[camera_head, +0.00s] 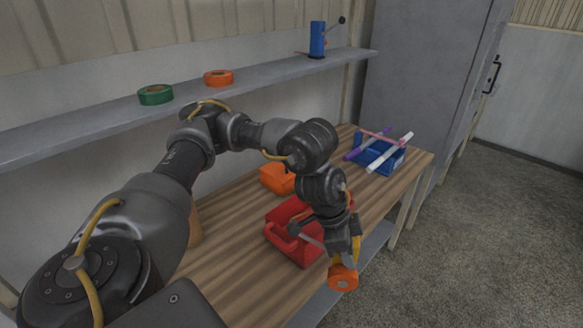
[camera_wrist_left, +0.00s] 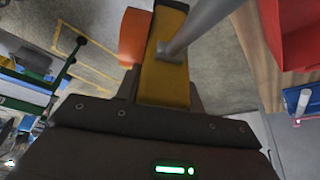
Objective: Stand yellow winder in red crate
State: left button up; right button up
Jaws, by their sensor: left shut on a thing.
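My left gripper (camera_head: 346,252) is shut on the yellow winder (camera_head: 357,250) and holds it in the air, past the front side of the red crate (camera_head: 302,255). The winder's orange round part (camera_head: 343,278) hangs below the fingers in the head view. In the left wrist view the winder's yellow body (camera_wrist_left: 164,75) stands between the fingers, with a grey rod (camera_wrist_left: 200,25) across it. The red crate sits on the table, and its far part is hidden by my left arm. It also shows in the left wrist view (camera_wrist_left: 292,35), at the top right.
An orange bin (camera_head: 275,178) stands behind the red crate. A blue crate (camera_head: 377,158) with purple and white rods is at the table's far right. The shelf holds a green ring (camera_head: 155,94), an orange ring (camera_head: 218,77) and a blue winder (camera_head: 317,40).

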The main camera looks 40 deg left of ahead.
jog(key=shift+o, duration=1.1)
jog(key=shift+w+r, duration=0.1)
jog(key=shift+r, duration=0.05)
jog(key=o, duration=0.5)
jog(key=r+p, duration=0.1)
jog(key=s+r+p, duration=0.1)
jog(key=r+p, duration=0.1)
jog(key=shift+s+d+r+p, duration=0.1)
jog(key=shift+p, duration=0.2)
pick_arm(q)
jog(key=w+a+r+n+t+y+p, duration=0.1)
jog(key=w+a+r+n+p, duration=0.15)
jog(key=w, duration=0.45)
jog(key=w+a+r+n+y+p, duration=0.1)
jog(key=w+a+r+n+p, duration=0.2)
jog(key=w, duration=0.4)
jog(key=w+a+f+n+y+p, duration=0.1)
jog(key=a+n, duration=0.3)
jog(key=a, duration=0.5)
jog(key=a+f+n+y+p, duration=0.2)
jog(key=a+n+p, duration=0.2)
jog(key=a, duration=0.5)
jog(key=shift+w+n, duration=0.4)
jog(key=shift+n, duration=0.35)
pick_arm(e)
notch_tip(320, 180, up, 11)
jog(key=shift+f, duration=0.1)
